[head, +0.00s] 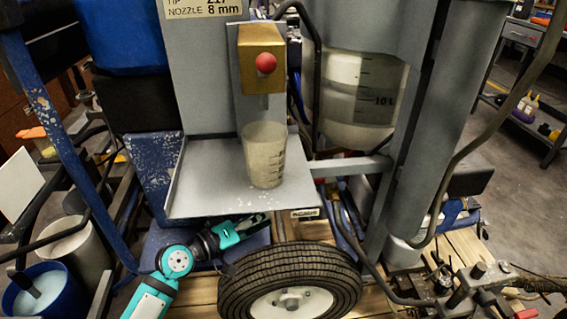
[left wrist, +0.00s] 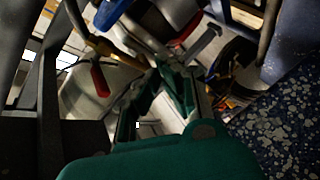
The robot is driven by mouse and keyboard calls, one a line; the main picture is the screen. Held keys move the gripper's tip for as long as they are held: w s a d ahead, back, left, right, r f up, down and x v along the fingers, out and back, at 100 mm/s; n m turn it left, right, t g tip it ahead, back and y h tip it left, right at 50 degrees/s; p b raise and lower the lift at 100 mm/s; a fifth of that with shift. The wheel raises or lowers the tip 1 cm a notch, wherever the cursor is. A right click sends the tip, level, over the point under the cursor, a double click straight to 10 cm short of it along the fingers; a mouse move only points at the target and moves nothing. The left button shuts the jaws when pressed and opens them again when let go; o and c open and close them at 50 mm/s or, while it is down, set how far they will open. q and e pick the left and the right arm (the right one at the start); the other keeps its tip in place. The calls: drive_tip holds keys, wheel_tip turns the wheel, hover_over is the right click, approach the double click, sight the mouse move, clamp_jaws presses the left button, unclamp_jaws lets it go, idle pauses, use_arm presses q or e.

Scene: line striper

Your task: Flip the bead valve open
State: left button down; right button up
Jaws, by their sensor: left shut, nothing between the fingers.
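A brass-coloured block with a red round knob (head: 266,63) is fixed to the grey upright panel in the head view. A clear measuring cup (head: 265,155) stands upright below it on the grey shelf (head: 200,195). In the left wrist view a lever with a red grip (left wrist: 100,80) hangs from a brass-coloured fitting (left wrist: 102,46); I cannot tell for certain which part is the bead valve. My left gripper (head: 240,231) is low under the shelf's front edge, its tips partly hidden. Its green fingers (left wrist: 160,72) are together and empty, to the right of the red grip and apart from it.
A black tyre (head: 290,282) stands just right of my left gripper. A blue painted frame (head: 60,130) rises at the left, with a blue bucket (head: 42,290) below. A tank (head: 360,95) and hoses fill the right side. Room under the shelf is tight.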

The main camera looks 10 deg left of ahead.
use_arm(q)
drive_tip(key=w+a+r+n+g+h+p, duration=0.2)
drive_tip(key=w+a+r+n+h, duration=0.1)
drive_tip(key=r, duration=0.6)
drive_tip(key=shift+w+a+r+h, duration=0.3)
drive_tip(key=shift+w+a+h, duration=0.4)
drive_tip(key=shift+w+a, duration=0.1)
use_arm(e)
drive_tip(key=s+d+f+g+h, duration=0.1)
drive_tip(key=s+d+f+g, duration=0.2)
drive_tip(key=s+g, duration=0.3)
drive_tip(key=s+f, duration=0.1)
drive_tip(key=s, duration=0.3)
drive_tip(key=shift+d+f+h, duration=0.15)
drive_tip(key=shift+d+h, duration=0.05)
drive_tip(key=shift+h, duration=0.1)
drive_tip(key=shift+s, duration=0.1)
use_arm(q)
drive_tip(key=x, duration=1)
drive_tip(key=s, duration=0.2)
drive_tip(key=s+d+p, duration=0.1)
drive_tip(key=s, duration=0.1)
drive_tip(key=shift+f, duration=0.1)
use_arm(e)
drive_tip(key=shift+x, duration=1)
drive_tip(key=shift+a, duration=0.1)
